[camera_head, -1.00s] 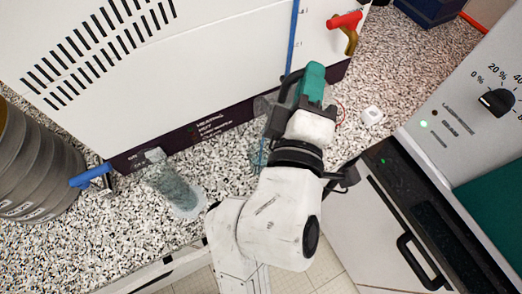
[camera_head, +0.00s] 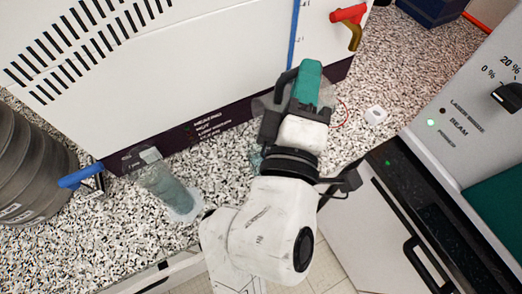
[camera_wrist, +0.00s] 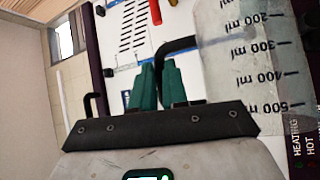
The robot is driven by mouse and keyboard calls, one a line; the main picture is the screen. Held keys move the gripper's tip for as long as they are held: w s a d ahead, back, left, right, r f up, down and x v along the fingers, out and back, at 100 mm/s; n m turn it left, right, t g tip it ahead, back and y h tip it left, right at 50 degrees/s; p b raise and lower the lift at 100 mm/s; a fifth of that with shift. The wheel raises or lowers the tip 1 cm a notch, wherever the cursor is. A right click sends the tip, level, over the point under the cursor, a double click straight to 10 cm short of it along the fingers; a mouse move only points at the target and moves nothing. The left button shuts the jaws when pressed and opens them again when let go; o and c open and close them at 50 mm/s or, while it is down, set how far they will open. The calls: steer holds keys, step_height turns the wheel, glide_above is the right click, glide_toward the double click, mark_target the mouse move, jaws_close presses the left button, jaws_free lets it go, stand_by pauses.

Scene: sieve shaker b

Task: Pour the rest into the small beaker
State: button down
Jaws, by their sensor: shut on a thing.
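My gripper (camera_head: 307,82) has teal fingers, which also show in the wrist view (camera_wrist: 158,85). They are shut on the black handle of a clear measuring jug (camera_wrist: 245,55) with ml marks. In the head view the jug (camera_head: 263,104) is largely hidden behind my gripper, held in front of the white machine; its tilt and contents are unclear. A small bluish clear thing (camera_head: 256,157) shows below it, mostly covered by my wrist; it may be the small beaker. A tall clear vessel (camera_head: 166,190) with a bluish look stands to the left on the counter.
The white machine (camera_head: 190,70) closes off the back, with a blue-handled tap (camera_head: 82,177) and a red-handled tap (camera_head: 348,15). Stacked grey sieves (camera_head: 30,175) stand at far left. A grey panel device (camera_head: 470,100) is at right. Speckled counter (camera_head: 225,165) is free between vessel and wrist.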

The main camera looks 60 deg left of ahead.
steer(key=shift+s+r+n+y+b, duration=0.25)
steer(key=shift+s+n+y+b, duration=0.3)
steer(key=shift+s+b, duration=0.45)
